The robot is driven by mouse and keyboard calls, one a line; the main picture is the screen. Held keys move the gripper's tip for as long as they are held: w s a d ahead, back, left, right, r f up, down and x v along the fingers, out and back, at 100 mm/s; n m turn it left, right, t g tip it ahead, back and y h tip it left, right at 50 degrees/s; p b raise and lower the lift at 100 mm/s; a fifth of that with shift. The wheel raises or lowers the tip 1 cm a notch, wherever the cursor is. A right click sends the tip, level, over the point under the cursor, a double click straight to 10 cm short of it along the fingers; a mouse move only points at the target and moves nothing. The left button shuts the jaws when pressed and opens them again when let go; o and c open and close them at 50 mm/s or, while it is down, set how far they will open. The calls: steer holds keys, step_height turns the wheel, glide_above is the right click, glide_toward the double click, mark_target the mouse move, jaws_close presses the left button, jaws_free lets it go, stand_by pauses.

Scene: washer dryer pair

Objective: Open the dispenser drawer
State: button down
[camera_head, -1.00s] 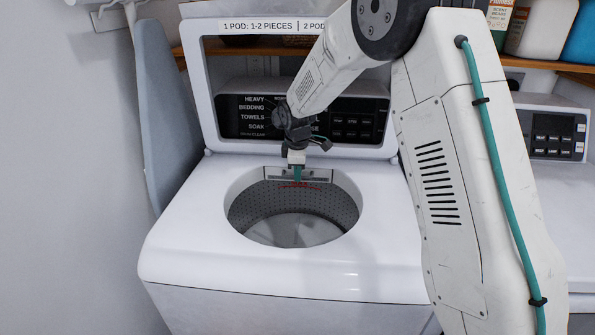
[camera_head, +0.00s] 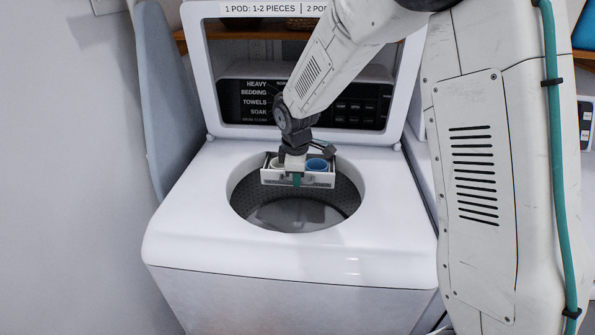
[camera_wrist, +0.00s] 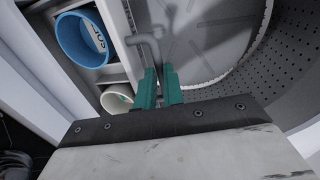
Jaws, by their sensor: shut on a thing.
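The dispenser drawer (camera_head: 318,183) stands pulled out over the back of the washer's drum opening. It is a light grey tray with a blue round cup (camera_head: 317,165) on the right and a white cup on the left, partly behind my gripper. My gripper (camera_head: 296,178) is at the middle of the drawer's front, its green fingers shut on the drawer's handle. In the wrist view the blue cup (camera_wrist: 82,40), the white cup (camera_wrist: 115,99) and a grey hooked handle piece (camera_wrist: 147,43) show near the green fingers (camera_wrist: 160,86).
The washer (camera_head: 210,225) has its lid (camera_head: 209,85) raised behind the opening. The perforated drum (camera_head: 290,213) below the drawer is open and looks empty. An ironing board (camera_head: 160,100) leans at the left wall. My arm covers much of the right side.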

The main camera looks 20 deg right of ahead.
steer(key=c, duration=1.8)
jaws_free()
steer(key=shift+r, duration=0.1)
steer(key=r, duration=0.5)
steer(key=s+r, duration=0.1)
steer(key=r, duration=0.1)
steer(key=shift+s+a+r, duration=0.1)
steer(key=shift+a+r, duration=0.15)
steer(key=shift+r, duration=0.05)
steer(key=s+d+r+m, duration=0.2)
steer(key=s+r+m, duration=0.1)
steer(key=s, duration=0.8)
steer(key=s+d+r+m, duration=0.3)
steer(key=s+m, duration=0.3)
steer(key=s, duration=0.6)
steer(key=s+d+r+m, duration=0.2)
steer(key=s+r+m, duration=0.2)
steer(key=s, duration=0.8)
steer(key=shift+d+r+m+y, duration=0.15)
steer(key=shift+r+m+y, duration=0.05)
steer(key=shift+m+y, duration=0.2)
